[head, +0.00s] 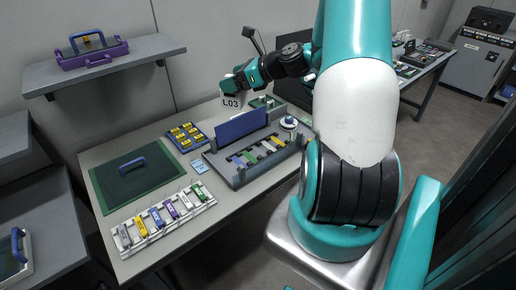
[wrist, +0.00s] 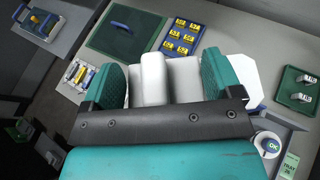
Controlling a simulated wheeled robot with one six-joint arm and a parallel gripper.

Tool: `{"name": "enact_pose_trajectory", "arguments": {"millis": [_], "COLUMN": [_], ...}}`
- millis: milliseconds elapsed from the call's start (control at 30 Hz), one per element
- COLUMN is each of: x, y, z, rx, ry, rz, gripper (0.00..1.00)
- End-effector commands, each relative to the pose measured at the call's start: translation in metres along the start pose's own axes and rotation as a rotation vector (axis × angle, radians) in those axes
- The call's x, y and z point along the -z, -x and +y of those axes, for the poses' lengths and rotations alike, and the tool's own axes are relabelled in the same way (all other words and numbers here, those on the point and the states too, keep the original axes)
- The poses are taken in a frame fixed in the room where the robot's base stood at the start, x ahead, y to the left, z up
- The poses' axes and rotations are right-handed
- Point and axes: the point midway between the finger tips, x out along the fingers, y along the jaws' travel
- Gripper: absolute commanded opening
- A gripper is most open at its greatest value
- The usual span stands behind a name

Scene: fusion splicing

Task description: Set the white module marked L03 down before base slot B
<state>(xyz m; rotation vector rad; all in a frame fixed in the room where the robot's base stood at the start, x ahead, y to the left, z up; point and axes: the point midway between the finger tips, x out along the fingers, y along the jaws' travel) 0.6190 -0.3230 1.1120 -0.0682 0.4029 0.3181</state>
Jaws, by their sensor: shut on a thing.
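The white module marked L03 (head: 231,101) hangs below my gripper (head: 233,86), its label facing the head camera. In the wrist view it is the white block (wrist: 154,80) between the teal fingers of my gripper (wrist: 160,86), which is shut on it. It is held in the air behind and left of the blue upright panel (head: 241,126) of a grey fixture (head: 226,172). Coloured modules (head: 258,151) lie in a row in the fixture. No slot letter is readable, so I cannot tell which is base slot B.
A blue tray with yellow blocks (head: 187,137) and a green mat with a blue handle (head: 140,182) lie left of the fixture. A white rack of coloured modules (head: 163,222) stands in front. A green tray (wrist: 298,91) and round OK button (wrist: 267,145) are at right.

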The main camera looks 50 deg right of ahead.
Motion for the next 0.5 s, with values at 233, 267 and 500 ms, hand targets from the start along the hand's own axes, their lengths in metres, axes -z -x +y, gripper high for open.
{"name": "enact_pose_trajectory", "arguments": {"millis": [233,267,500], "x": [-0.008,-0.006,0.047], "y": [0.044,0.044,0.023], "z": [-0.03,-0.031,-0.031], "rx": [0.146,0.15,0.15], "ry": [-0.064,-0.068,-0.079], "rz": [-0.014,-0.015,-0.014], "gripper": [0.55,0.55,0.55]}}
